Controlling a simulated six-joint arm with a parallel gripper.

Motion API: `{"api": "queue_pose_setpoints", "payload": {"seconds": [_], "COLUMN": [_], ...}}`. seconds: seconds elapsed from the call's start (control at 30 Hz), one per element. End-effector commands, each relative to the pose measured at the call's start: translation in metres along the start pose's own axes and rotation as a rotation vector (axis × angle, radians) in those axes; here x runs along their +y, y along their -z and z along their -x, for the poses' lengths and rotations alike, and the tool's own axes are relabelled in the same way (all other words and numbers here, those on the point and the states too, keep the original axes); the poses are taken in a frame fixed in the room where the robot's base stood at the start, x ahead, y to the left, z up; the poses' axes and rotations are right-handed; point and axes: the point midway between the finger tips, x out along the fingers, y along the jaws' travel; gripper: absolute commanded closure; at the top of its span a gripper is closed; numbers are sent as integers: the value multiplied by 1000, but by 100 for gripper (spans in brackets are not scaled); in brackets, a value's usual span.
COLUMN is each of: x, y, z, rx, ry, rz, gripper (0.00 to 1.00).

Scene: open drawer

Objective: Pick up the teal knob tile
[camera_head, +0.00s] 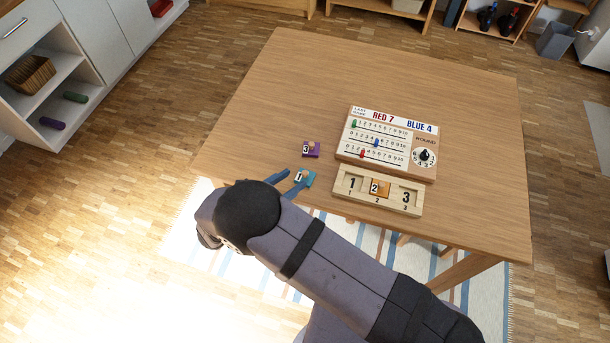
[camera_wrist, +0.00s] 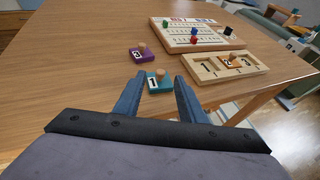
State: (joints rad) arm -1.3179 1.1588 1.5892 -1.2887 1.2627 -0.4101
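The teal knob tile (camera_head: 309,182) lies on the table near its front left edge. It carries a white label marked 1 and a wooden knob. It also shows in the wrist view (camera_wrist: 154,90), straight ahead of my gripper. My gripper (camera_head: 296,178) is open, with its two blue fingers low over the table edge, pointing at the tile. In the wrist view the fingertips (camera_wrist: 160,78) stand on either side of the tile, with gaps. I cannot tell whether the fingers touch the table.
A purple knob tile marked 3 (camera_head: 316,154) lies just behind the teal one. A wooden tray (camera_head: 342,191) with an orange knob tile (camera_head: 382,193) in its middle slot stands to the right. A scoreboard (camera_head: 400,143) sits behind the tray. The table's back left is clear.

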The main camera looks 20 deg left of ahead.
Motion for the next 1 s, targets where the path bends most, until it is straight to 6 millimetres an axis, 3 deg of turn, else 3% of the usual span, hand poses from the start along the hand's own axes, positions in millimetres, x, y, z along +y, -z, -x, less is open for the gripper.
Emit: {"api": "queue_pose_setpoints", "payload": {"seconds": [0.4, 0.73, 0.9, 1.0], "x": [-2, -2, -2, -2], "y": [1, 3, 3, 3], "z": [-45, -50, -50, -50], "rx": [1, 1, 1, 1], "ry": [3, 1, 1, 1], "rz": [-1, -1, -1, -1], "gripper": [63, 63, 100, 100]}}
